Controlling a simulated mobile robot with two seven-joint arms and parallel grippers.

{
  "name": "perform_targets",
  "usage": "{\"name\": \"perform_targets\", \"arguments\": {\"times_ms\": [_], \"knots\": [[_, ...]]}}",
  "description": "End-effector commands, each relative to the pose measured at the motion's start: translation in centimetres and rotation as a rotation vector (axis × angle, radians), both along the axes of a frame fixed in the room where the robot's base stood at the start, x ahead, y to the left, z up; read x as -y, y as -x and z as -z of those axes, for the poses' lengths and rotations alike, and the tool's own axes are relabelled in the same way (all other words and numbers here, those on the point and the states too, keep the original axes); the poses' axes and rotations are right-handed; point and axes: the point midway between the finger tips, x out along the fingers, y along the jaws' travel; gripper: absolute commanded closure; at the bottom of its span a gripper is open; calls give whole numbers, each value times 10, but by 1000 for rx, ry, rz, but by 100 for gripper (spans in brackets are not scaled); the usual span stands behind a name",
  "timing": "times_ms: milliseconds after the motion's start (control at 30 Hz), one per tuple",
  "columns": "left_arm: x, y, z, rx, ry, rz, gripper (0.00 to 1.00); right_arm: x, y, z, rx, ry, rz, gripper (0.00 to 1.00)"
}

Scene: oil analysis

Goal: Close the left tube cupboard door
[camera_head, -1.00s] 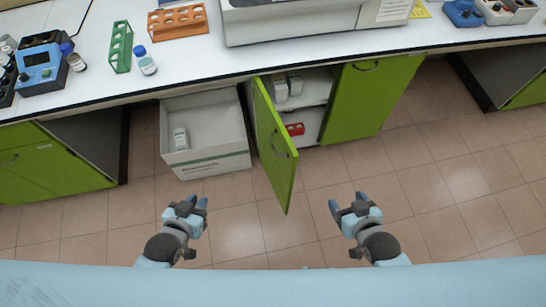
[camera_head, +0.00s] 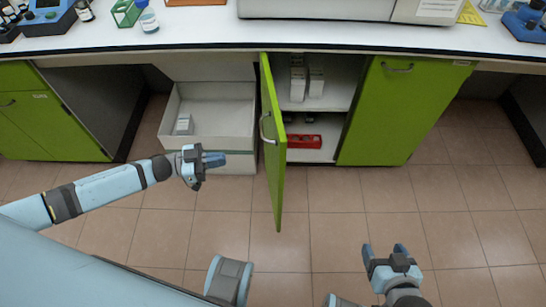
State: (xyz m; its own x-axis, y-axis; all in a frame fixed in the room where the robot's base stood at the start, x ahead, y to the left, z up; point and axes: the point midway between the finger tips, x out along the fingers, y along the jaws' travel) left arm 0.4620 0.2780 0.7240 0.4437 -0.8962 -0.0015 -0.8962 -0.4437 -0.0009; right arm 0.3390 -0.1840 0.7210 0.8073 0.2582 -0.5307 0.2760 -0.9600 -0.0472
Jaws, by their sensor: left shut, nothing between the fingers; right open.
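The left cupboard door (camera_head: 273,150) is green with a metal handle (camera_head: 267,128) and stands swung open, seen nearly edge-on. Behind it the cupboard's white shelves (camera_head: 325,102) show, with white boxes (camera_head: 307,80) on the upper one and a red item (camera_head: 304,141) on the lower one. The right cupboard door (camera_head: 395,112) is closed. My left gripper (camera_head: 218,160) is shut and empty, left of the open door, pointing right towards it and apart from it. My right gripper (camera_head: 385,252) is open and empty, low over the floor, right of the open door.
The white bench top (camera_head: 200,35) overhangs above. The tiled floor (camera_head: 330,220) before the cupboard is clear.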

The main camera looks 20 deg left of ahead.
Motion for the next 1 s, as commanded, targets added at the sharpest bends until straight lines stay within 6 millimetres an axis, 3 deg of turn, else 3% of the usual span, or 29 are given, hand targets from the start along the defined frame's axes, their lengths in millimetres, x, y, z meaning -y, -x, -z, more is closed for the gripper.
{"name": "perform_targets", "arguments": {"times_ms": [167, 500, 700, 1000], "knots": [[16, -8, -1, 1, 2, 5, 100, -2, 0, -1, 2, -5, 1, 28], [81, -40, -1, 2, 2, 4, 100, -2, 0, 3, 3, -2, 0, 28], [110, -54, 0, 1, 2, 3, 100, -2, 0, 5, 5, 1, -2, 28], [125, -61, 0, 0, 0, 2, 100, -1, -1, 4, 8, 2, -2, 28]]}}
